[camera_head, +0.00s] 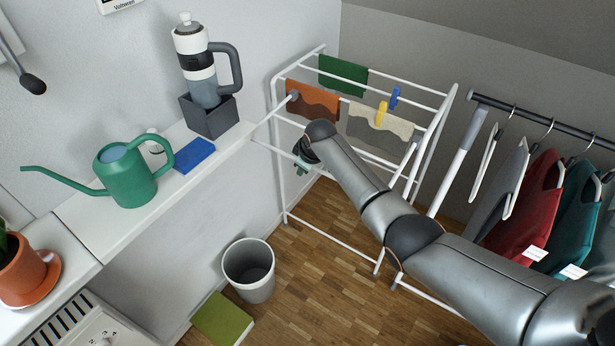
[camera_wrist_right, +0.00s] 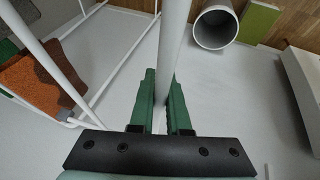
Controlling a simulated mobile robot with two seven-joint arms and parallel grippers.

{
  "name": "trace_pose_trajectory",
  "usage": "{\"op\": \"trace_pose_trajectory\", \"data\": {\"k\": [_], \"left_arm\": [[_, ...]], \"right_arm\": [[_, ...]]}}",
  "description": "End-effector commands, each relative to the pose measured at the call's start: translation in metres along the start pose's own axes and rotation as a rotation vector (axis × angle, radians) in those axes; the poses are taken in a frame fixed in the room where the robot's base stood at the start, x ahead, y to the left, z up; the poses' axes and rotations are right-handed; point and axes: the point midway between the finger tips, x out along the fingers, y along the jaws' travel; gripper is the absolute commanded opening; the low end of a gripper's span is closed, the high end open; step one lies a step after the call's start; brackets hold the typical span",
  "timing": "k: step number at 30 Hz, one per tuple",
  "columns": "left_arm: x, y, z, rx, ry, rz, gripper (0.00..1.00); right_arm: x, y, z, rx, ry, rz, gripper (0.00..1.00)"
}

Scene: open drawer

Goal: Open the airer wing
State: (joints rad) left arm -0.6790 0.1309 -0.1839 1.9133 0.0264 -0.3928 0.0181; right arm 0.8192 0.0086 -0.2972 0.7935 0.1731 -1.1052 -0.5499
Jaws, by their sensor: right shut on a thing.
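The white airer (camera_head: 284,180) stands on the wooden floor against the wall in the head view, with cloths and pegs on its rails. My right gripper (camera_head: 301,166) is at its left side, largely hidden behind my own arm. In the right wrist view its green fingers (camera_wrist_right: 167,100) are shut on a white tube (camera_wrist_right: 174,40), which runs away between them. A short white bar (camera_head: 270,117) with a grey end sticks out at the airer's left. How far the held wing is raised cannot be told. My left gripper is not in view.
A grey bin (camera_head: 249,284) and a green book (camera_head: 223,318) are on the floor to the left. A white ledge holds a watering can (camera_head: 128,177), a blue sponge (camera_head: 194,155) and a bottle in a grey box (camera_head: 209,116). Clothes on a rail (camera_head: 540,120) hang at the right.

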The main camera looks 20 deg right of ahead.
Motion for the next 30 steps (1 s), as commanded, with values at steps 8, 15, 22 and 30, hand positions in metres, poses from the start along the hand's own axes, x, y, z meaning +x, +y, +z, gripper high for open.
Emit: {"op": "trace_pose_trajectory", "data": {"k": [8,15,22,30], "left_arm": [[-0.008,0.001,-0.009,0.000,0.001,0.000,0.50],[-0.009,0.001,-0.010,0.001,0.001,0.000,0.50],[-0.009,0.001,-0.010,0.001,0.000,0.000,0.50],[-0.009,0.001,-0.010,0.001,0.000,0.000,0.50]], "right_arm": [[-0.015,0.007,-0.011,0.033,-0.002,-0.084,0.00],[-0.018,0.009,-0.012,0.040,-0.002,-0.102,0.00],[-0.018,0.010,-0.013,0.040,0.000,-0.099,0.00],[-0.018,0.010,-0.012,0.040,-0.001,-0.098,0.37]]}}
